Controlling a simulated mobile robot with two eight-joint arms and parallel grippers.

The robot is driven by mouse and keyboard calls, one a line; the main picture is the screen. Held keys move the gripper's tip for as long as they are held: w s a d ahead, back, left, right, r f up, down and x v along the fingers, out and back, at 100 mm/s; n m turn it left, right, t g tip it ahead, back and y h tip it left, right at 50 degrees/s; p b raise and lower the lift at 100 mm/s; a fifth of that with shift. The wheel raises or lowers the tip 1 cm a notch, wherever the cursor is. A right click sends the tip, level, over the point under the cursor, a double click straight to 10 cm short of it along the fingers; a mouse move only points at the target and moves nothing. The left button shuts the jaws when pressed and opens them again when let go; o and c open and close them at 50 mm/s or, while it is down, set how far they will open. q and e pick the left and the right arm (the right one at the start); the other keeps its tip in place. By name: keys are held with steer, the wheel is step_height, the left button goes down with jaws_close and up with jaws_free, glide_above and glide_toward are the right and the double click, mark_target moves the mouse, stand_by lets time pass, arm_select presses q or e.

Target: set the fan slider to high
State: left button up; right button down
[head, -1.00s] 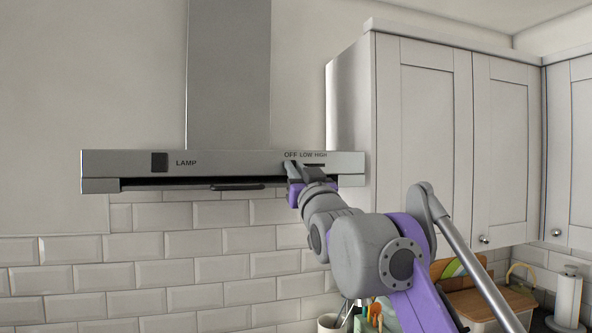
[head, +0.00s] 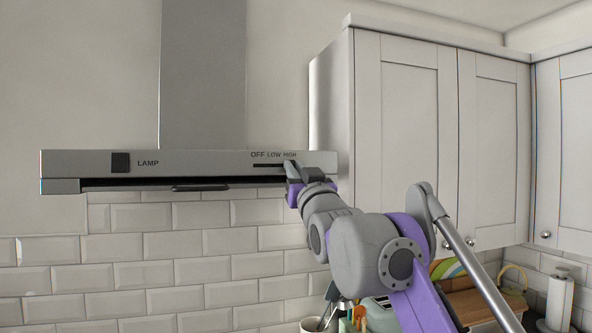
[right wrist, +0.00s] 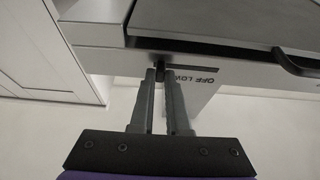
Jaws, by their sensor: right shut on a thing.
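The cooker hood (head: 200,160) has a fan slot (head: 266,165) at the right of its front, under the marks OFF, LOW and HIGH. My right gripper (head: 290,166) is at the slot's right end, below HIGH. It is shut on the fan slider, whose dark knob (right wrist: 160,72) shows between the fingertips in the right wrist view. The slot is bare under OFF and LOW. In the right wrist view OFF and part of LOW read upside down, and the fingers hide the rest. My left gripper is not in view.
A lamp switch (head: 120,162) sits at the hood's left. White wall cupboards (head: 395,130) stand close to the right of the hood. Below are a utensil pot (head: 313,325), a wooden box (head: 480,305) and a paper roll (head: 559,300).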

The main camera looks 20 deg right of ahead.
steer(key=shift+d+r, duration=0.1)
steer(key=c, duration=1.3)
jaws_free()
steer(key=o, duration=0.4)
steer(key=shift+d, duration=0.2)
steer(key=shift+a, duration=0.15)
